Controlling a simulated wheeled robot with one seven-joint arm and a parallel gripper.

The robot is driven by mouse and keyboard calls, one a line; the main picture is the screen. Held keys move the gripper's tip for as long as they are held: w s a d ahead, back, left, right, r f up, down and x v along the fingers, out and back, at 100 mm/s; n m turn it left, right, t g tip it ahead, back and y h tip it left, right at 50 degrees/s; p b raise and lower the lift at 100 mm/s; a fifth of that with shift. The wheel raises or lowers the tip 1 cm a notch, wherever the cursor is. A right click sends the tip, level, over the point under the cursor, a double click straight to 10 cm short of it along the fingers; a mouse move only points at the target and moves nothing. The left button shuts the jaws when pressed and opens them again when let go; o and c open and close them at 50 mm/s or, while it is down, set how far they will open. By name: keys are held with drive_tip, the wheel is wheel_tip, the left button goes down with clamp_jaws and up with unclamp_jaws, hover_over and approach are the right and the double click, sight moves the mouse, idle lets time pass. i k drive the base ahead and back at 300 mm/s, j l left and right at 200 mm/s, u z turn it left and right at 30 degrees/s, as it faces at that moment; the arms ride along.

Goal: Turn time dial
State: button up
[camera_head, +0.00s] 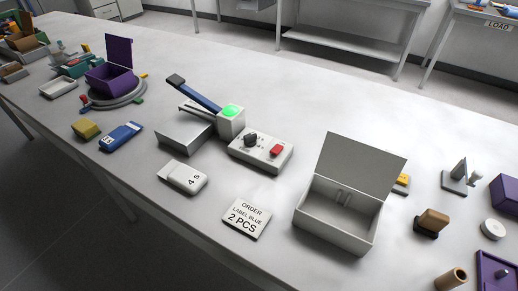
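The time dial looks to be the small black knob (251,140) on a white control box (241,152) in the middle of the table. A red button (276,151) sits to the right of the knob on the same box. The knob's pointer setting is too small to read. A white block marked "4 s" (177,173) lies in front and to the left of the control box. My gripper is not in this view.
Behind the box stand a green-lit block (237,125) and a raised blue bar (200,95) with a dark end. A card reading "ORDER LABEL BLUE 2 PCS" (240,228) and an open grey lidded box (312,222) are nearer.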

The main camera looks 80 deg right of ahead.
sight(250, 140)
drive_tip(key=k+z, duration=0.35)
drive_tip(key=z, duration=0.15)
drive_tip(key=k+l+z, duration=0.15)
drive_tip(key=k+z, duration=0.15)
drive_tip(key=z, duration=0.15)
